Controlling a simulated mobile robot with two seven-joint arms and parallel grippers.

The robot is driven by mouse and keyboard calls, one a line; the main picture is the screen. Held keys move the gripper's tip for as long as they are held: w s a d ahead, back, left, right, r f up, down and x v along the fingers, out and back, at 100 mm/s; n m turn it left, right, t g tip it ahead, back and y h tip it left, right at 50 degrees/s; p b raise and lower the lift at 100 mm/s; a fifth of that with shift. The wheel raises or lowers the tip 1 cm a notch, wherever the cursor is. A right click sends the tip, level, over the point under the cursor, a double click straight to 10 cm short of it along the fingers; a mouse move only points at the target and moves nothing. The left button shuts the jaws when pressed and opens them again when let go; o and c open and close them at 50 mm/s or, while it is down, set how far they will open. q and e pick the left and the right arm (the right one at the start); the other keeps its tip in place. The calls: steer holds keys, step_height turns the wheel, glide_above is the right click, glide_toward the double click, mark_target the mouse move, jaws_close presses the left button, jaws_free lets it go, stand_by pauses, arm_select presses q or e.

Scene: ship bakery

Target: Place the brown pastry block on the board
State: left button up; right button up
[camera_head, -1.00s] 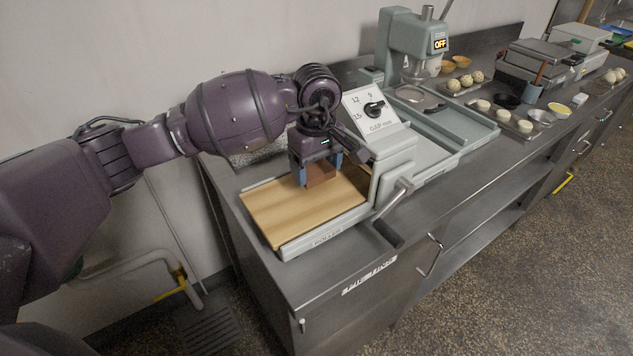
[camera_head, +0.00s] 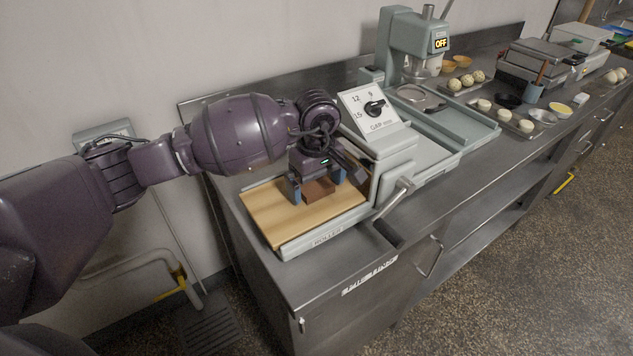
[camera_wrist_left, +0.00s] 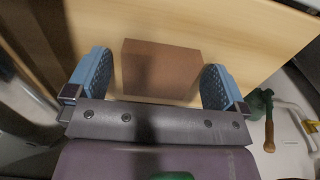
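The brown pastry block (camera_head: 319,190) rests on the pale wooden board (camera_head: 268,212) of the roller machine, near the board's right part. In the left wrist view, the block (camera_wrist_left: 160,68) lies flat on the wood (camera_wrist_left: 225,28), between the blue finger pads. My left gripper (camera_head: 318,186) is open around it, with a visible gap between the block and each pad in the left wrist view (camera_wrist_left: 158,72). My right gripper is not in view.
The roller's gap dial (camera_head: 373,108) and housing stand just right of the gripper, with a crank handle (camera_head: 393,208) in front. A mixer (camera_head: 412,45) stands further back. Dough balls and bowls lie along the counter to the right. The board's left part is bare.

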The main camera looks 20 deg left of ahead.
mark_target(316, 191)
arm_select(q)
steer(key=shift+r, duration=0.3)
step_height(316, 191, up, 12)
steer(key=shift+p, duration=0.3)
steer(key=shift+s+f, duration=0.1)
steer(key=shift+f, duration=0.1)
stand_by(0.4)
